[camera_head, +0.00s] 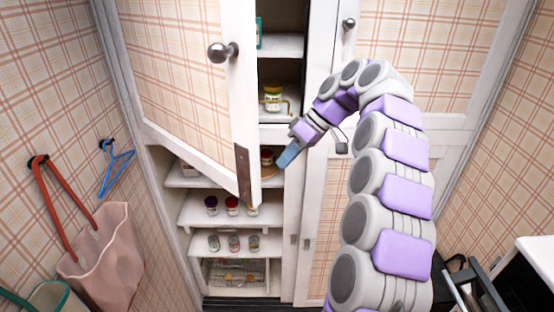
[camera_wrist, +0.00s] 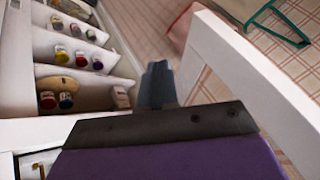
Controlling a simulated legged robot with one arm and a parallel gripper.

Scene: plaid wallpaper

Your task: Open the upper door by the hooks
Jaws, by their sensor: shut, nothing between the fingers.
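The upper door (camera_head: 180,70) is a plaid panel in a white frame with a round metal knob (camera_head: 222,51). It stands partly open, with its free edge swung away from the cabinet. My gripper (camera_head: 287,156) is shut and empty, just right of the door's lower free corner, in front of the shelf opening. In the wrist view my gripper (camera_wrist: 158,84) lies between the shelves and the white door frame (camera_wrist: 245,75). It is close to that frame; I cannot tell whether they touch. Wall hooks (camera_head: 38,161) are on the left wall, away from the door.
Open shelves (camera_head: 222,220) hold several jars. The right door (camera_head: 420,60) with its own knob (camera_head: 349,23) is closed. A pink bag (camera_head: 105,250) and a blue hanger (camera_head: 116,168) hang on the left wall. Dark and white furniture (camera_head: 535,255) stands at lower right.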

